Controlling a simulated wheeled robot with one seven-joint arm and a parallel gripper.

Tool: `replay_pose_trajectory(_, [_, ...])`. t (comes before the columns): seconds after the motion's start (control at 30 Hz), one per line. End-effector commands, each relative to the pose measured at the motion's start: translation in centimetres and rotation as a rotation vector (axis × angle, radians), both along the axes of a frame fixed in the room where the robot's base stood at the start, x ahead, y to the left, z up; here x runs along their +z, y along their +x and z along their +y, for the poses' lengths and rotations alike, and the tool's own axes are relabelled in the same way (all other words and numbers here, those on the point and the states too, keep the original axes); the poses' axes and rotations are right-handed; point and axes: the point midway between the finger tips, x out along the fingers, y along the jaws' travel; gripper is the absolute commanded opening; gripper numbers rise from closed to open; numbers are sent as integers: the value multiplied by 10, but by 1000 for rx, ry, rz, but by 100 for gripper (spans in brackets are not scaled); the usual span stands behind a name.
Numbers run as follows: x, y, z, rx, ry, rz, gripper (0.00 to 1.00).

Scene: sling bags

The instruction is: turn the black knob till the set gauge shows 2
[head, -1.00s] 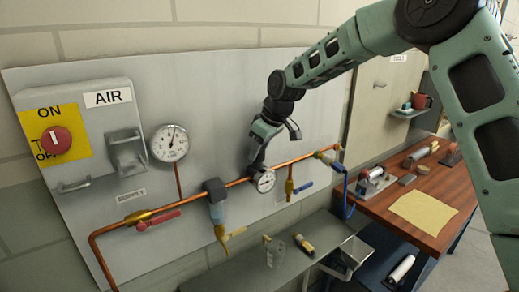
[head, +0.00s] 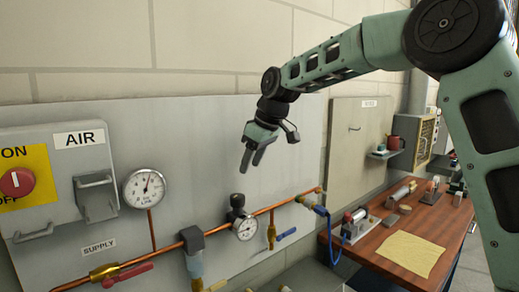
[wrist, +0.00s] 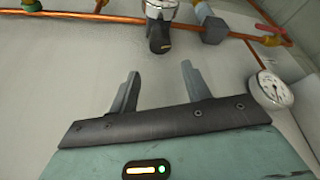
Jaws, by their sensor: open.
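The black knob (head: 236,204) stands on top of the regulator on the copper pipe. It also shows in the wrist view (wrist: 160,38), beyond my fingertips. The small round set gauge (head: 246,228) sits just below the knob, with a white face. Its needle is too small to read surely. In the wrist view the gauge (wrist: 160,7) is cut by the top edge. My gripper (head: 250,167) is open and empty. It is above the knob and apart from it, with its fingers pointing down.
A larger gauge (head: 144,188) stands on the pipe to the left, by the AIR switch box (head: 60,175). A red-handled valve (head: 128,275) and a blue-handled valve (head: 285,234) flank the regulator. The grey panel above the pipe is clear. A wooden bench (head: 433,225) is at right.

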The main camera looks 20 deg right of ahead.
Motion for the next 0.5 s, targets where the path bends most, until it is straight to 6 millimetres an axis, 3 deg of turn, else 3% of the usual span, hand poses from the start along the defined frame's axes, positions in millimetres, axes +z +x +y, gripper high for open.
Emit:
replay_pose_trajectory(0.2, [38, -11, -10, 0, 0, -4, 48])
replay_pose_trajectory(0.5, [56, -18, -15, 0, 1, 1, 48])
